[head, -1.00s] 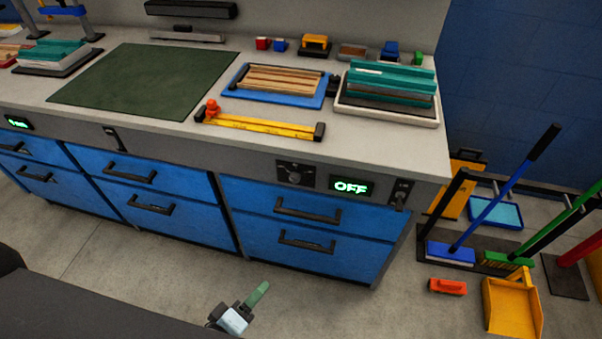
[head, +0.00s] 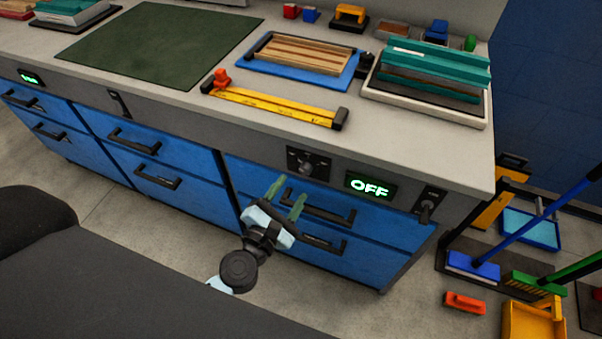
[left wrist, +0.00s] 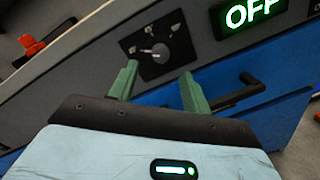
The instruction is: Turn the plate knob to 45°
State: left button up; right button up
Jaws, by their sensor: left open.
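The plate knob (head: 306,166) is a dark round knob on a black square panel in the front face of the workbench. In the left wrist view the knob (left wrist: 159,54) has a light pointer and small marks around it; the marks are too small to read. My left gripper (head: 287,192) is open and empty, with two green fingers pointing up at the knob from below and in front. In the left wrist view my left gripper (left wrist: 159,85) has its fingers spread below the knob, apart from it. My right gripper is not in view.
A display (head: 369,186) reading OFF and a toggle switch (head: 428,204) are right of the knob. Drawer handles (head: 317,208) stick out below it. A yellow ruler bar (head: 270,104) lies on the bench top above. Brooms and a dustpan (head: 533,322) stand on the floor at right.

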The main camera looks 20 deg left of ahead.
aim_at(303, 172)
pick_arm(q)
jog(key=w, duration=0.4)
jog(key=shift+d, duration=0.25)
jog(key=shift+w+d, duration=0.1)
jog(key=shift+w, duration=0.8)
jog(key=c, duration=1)
